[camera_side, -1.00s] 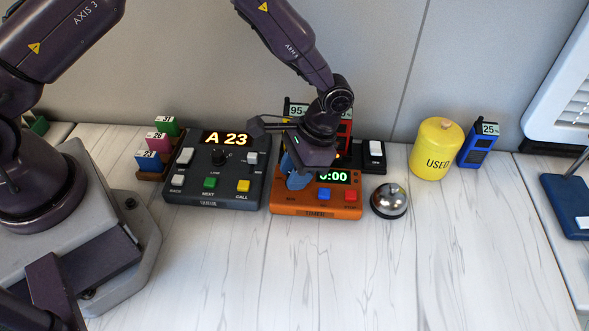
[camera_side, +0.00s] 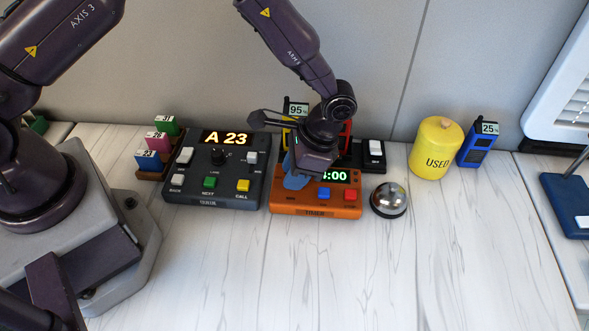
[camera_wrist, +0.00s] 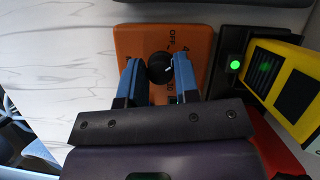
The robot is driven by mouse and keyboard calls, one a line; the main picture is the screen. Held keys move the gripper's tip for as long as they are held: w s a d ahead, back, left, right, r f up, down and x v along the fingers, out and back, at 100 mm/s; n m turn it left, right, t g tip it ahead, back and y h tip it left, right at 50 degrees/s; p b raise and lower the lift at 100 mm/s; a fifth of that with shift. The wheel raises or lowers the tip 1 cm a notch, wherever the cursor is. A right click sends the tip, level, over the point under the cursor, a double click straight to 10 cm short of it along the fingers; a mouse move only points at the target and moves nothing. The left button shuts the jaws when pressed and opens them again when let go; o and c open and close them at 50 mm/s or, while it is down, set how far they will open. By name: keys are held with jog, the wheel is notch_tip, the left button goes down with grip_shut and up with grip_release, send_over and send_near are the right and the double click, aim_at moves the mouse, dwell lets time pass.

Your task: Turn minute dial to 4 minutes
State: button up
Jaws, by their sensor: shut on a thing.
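The orange timer box (camera_side: 339,208) sits on the counter, its green display (camera_side: 341,176) reading a partly covered digit and then ":00". A blue button (camera_side: 323,194) and a red button (camera_side: 350,195) are on its front. In the wrist view, the black minute dial (camera_wrist: 160,68) with a white pointer mark stands on the orange face (camera_wrist: 196,45) between my blue fingers. My gripper (camera_side: 294,181) is shut on the dial; in the side view it hides the dial. Dial markings are partly hidden in the wrist view.
A dark panel showing A 23 (camera_side: 213,189) stands just left of the timer. A silver bell (camera_side: 389,201) is close on its right. A black switch box (camera_side: 374,160) and yellow and red devices are behind. A yellow USED canister (camera_side: 436,149) stands further right; the front counter is clear.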

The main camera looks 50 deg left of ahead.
jog(key=o, duration=0.9)
jog(key=shift+c, duration=0.2)
jog(key=v, duration=1.3)
jog(key=s+a+r+n+t+h, duration=0.1)
jog(key=s+a+r+n+t, duration=0.2)
jog(key=s+a+r, duration=0.4)
jog(key=s+a+r+n+t+h, duration=0.1)
jog(key=s+a+r+n+t, duration=0.3)
jog(key=s+r, duration=0.7)
jog(key=s+a+t, duration=0.2)
jog(key=s+a, duration=0.1)
jog(key=a, duration=0.1)
jog(key=shift+r+h, duration=0.3)
jog(key=shift+r, duration=0.05)
